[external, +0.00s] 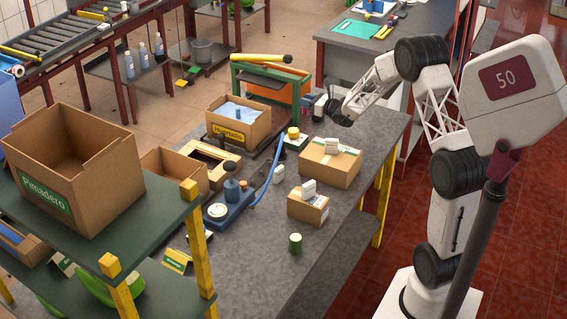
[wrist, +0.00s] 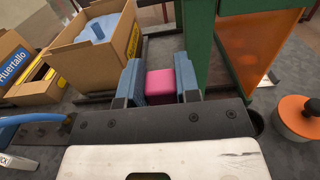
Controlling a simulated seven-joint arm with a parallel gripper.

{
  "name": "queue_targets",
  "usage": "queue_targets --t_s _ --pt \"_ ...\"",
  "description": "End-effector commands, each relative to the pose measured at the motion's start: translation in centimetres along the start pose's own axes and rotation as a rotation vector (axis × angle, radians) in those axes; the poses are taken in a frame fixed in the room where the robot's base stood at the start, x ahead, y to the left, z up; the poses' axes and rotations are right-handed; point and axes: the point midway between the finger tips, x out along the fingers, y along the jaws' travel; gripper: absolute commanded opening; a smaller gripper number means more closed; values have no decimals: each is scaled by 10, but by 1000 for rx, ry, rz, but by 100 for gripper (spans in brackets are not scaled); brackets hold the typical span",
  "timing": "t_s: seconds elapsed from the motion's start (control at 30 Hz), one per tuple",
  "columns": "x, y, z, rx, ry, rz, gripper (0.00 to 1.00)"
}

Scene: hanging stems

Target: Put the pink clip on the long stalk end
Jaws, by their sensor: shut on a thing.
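My gripper (wrist: 160,80) has two blue fingers shut on a pink block, the pink clip (wrist: 161,84). The clip sits between the fingers, and its lower part is hidden by the dark gripper body. I cannot clearly pick out the long stalk end in either view.
The green frame with its orange panel (wrist: 262,48) stands close to the right finger. A cardboard box with blue cloth (wrist: 92,46) is on the left. An orange-lidded pot (wrist: 298,118) is at right. Taped cardboard boxes (external: 330,165) stand on the grey bench (external: 262,262).

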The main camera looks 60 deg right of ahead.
Motion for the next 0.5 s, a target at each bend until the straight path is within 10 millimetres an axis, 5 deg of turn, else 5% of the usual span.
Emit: queue_targets --t_s 0.27,0.5 --pt "-2 12 5 -1 -1 13 8" --pt "-12 47 18 -2 -3 49 8"
